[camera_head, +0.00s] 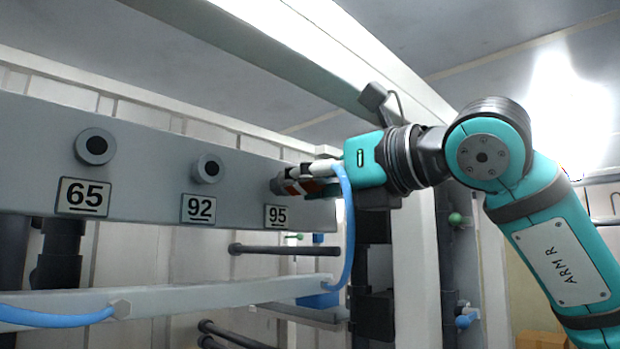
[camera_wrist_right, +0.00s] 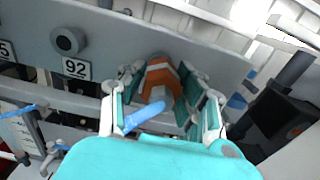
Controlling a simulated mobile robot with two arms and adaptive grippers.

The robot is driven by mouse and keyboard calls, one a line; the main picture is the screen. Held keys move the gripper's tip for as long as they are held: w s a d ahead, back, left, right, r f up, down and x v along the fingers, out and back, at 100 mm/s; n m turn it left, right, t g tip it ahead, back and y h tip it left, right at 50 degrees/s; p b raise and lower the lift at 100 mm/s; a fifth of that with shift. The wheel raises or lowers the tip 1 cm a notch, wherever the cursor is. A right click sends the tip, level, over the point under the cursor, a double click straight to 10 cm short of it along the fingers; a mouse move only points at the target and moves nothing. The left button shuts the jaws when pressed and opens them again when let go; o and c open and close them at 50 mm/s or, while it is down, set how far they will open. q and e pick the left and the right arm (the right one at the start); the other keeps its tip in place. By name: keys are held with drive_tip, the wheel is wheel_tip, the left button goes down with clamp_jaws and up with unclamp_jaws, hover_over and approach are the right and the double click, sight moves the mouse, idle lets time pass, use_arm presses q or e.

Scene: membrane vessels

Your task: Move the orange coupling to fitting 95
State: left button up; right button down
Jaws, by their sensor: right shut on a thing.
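The orange coupling (camera_head: 297,188) is held between the fingers of my right gripper (camera_head: 312,182), at the fitting above the label 95 (camera_head: 277,216). In the right wrist view the coupling (camera_wrist_right: 158,74) sits between the two fingers of the gripper (camera_wrist_right: 162,82). A blue hose (camera_head: 348,230) hangs from the coupling's rear and curves down. Fitting 95 (camera_head: 277,186) is largely covered by the coupling and fingers. I cannot tell whether the coupling is fully seated on it or only lined up close. My left gripper is not in view.
The grey beam (camera_head: 145,165) also carries fitting 65 (camera_head: 95,147) and fitting 92 (camera_head: 208,168), both bare. A lower rail (camera_head: 200,299) runs beneath, with a blue hose (camera_head: 55,315) at its left. Dark pipes (camera_head: 285,250) lie behind. A white upright post (camera_head: 415,260) stands right of the beam.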

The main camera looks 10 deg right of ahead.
drive_tip(key=shift+w+a, duration=0.2)
drive_tip(key=shift+w, duration=0.15)
drive_tip(key=c, duration=0.8)
unclamp_jaws()
drive_tip(key=shift+c, duration=0.2)
drive_tip(key=shift+s, duration=0.1)
drive_tip(key=v, duration=1.2)
